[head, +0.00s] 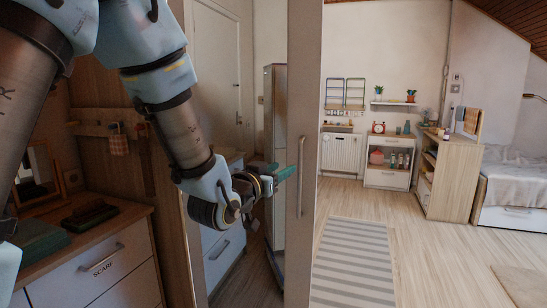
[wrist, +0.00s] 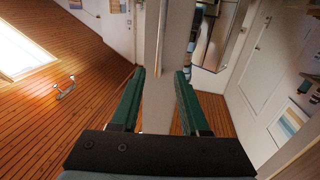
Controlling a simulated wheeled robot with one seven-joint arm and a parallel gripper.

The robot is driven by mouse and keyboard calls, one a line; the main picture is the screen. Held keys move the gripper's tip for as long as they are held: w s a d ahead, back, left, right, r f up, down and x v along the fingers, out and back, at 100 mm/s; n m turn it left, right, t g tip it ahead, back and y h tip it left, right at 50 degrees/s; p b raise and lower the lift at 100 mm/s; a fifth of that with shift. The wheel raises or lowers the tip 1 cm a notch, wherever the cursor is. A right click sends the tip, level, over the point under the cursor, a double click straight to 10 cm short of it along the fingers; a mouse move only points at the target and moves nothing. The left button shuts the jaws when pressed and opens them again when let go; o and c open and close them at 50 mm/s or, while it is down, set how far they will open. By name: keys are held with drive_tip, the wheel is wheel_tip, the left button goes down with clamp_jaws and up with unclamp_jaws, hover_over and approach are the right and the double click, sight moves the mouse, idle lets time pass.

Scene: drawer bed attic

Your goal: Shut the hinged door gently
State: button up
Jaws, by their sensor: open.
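The hinged door (head: 306,80) is a tall, pale beige panel standing open in the middle of the head view, seen at a narrow angle. A vertical bar handle (head: 300,178) is on its face. My gripper (head: 282,173) has green fingers and is beside the door's left edge, near handle height. In the wrist view the door (wrist: 172,40) runs upright between the two fingertips of my open gripper (wrist: 160,75), with gaps showing at both sides. I cannot tell whether a finger touches it. The fingers hold nothing.
A wooden drawer unit (head: 95,268) with a green box (head: 35,240) on top stands at the left. A tall grey panel (head: 275,110) and white drawers (head: 222,250) are behind my arm. Right of the door, the floor is clear around a striped rug (head: 352,265).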

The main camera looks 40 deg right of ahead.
sight(299, 158)
drive_tip(key=p+x, duration=0.3)
drive_tip(key=x, duration=0.6)
drive_tip(key=shift+w+d+r+p, duration=0.1)
drive_tip(key=shift+d+p, duration=0.05)
drive_tip(key=shift+p, duration=0.2)
drive_tip(key=shift+w+d, duration=0.15)
drive_tip(key=shift+d, duration=0.3)
clamp_jaws()
idle(0.6)
